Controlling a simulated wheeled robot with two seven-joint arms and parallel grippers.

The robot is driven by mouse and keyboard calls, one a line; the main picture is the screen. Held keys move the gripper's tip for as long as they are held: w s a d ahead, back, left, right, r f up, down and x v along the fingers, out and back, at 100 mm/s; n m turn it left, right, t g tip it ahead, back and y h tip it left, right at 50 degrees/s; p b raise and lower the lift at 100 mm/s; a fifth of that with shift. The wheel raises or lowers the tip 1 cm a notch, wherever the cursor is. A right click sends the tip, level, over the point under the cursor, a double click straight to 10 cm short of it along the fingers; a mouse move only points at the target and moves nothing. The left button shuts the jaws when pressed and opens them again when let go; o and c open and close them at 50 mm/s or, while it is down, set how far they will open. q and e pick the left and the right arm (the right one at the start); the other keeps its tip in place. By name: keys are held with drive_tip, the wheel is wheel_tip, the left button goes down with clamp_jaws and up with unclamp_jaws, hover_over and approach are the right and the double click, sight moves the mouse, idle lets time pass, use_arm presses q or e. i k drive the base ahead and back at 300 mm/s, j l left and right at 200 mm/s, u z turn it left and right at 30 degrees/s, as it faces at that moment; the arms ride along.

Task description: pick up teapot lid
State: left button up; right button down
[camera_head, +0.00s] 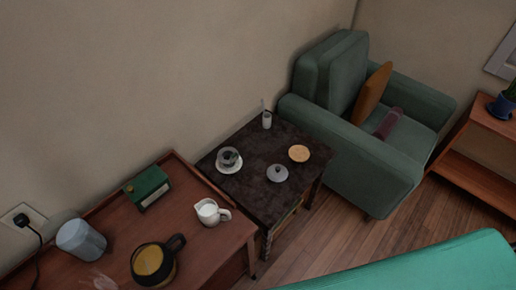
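The likely teapot lid is a small grey domed lid (278,173) with a knob, lying on the dark side table (262,207) near its middle front. Neither of my grippers shows in the head view.
The side table also holds a glass cup on a saucer (229,167), a round tan coaster (299,153) and a small white bottle (267,120). The wooden table holds a white jug (208,211), a green box (148,188) and a grey container (81,240). A green armchair (335,135) stands right behind.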

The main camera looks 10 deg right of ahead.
sight(276, 173)
drive_tip(key=z, duration=0.6)
drive_tip(key=u, duration=1.65)
drive_tip(key=z, duration=1.6)
drive_tip(key=i+l, duration=0.15)
drive_tip(key=l, duration=0.2)
drive_tip(key=i+l+u, duration=0.1)
drive_tip(key=l, duration=0.25)
drive_tip(key=i+l, duration=0.2)
drive_tip(key=l, duration=0.15)
drive_tip(key=i+l, duration=0.15)
drive_tip(key=l, duration=0.2)
drive_tip(key=i+l+u, duration=0.1)
drive_tip(key=l, duration=0.25)
drive_tip(key=u, duration=1.45)
drive_tip(key=l, duration=0.1)
